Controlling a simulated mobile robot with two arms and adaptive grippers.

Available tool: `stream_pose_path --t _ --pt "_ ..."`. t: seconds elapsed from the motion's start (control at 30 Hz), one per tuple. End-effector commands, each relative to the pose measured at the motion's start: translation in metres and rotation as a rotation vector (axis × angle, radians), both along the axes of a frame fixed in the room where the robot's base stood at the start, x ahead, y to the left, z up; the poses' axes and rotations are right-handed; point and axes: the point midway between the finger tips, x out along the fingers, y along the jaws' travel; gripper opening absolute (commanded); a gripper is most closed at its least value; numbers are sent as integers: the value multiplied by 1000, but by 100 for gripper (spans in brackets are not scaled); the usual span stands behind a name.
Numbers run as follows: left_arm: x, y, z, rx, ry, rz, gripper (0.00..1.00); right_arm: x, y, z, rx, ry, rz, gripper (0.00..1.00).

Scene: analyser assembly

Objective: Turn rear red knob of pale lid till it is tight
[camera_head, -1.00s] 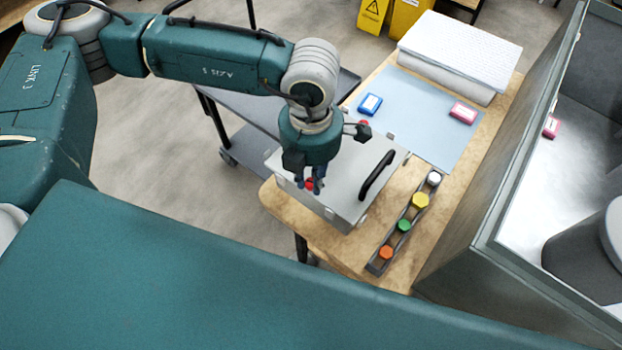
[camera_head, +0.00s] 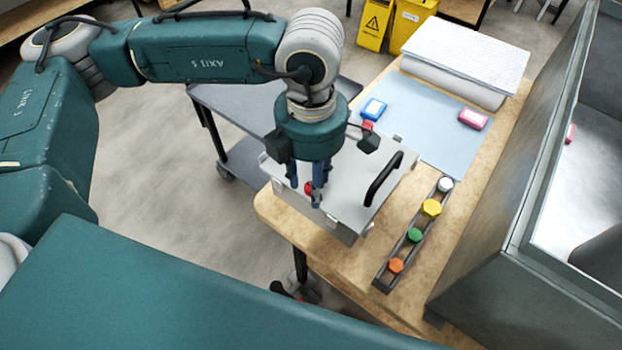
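The pale lid (camera_head: 345,188) is a light grey plate with a black handle (camera_head: 384,178). It sits on a box at the left part of the wooden table. One red knob (camera_head: 308,188) is at its near left edge. My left gripper (camera_head: 305,192) points down over the near red knob. Its two blue fingers stand apart, one on each side of this knob, with a gap beside the left finger. Contact is not clear. My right gripper is out of view.
A dark rack (camera_head: 412,238) with white, yellow, green and orange caps lies right of the lid. A blue mat (camera_head: 425,118) with a blue box (camera_head: 373,109) and a pink box (camera_head: 473,119) is behind. A large grey cabinet (camera_head: 505,180) stands at the right.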

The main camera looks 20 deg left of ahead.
Motion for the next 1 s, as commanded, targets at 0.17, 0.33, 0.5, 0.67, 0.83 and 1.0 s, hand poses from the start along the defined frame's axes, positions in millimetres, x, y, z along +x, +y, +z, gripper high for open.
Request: stream_pose_path --t 0.17,0.33,0.5,0.67,0.83,1.0 --pt "0 0 -1 0 1 1 39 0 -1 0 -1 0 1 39" --pt "0 0 9 -1 0 1 39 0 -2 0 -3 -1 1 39" --pt "1 0 40 -1 -3 1 39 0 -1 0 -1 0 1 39" --pt "1 0 75 0 -4 1 39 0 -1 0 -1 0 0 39" --pt "1 -1 104 0 -1 0 39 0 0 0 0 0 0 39" --pt "0 0 118 1 -1 0 39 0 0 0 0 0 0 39"
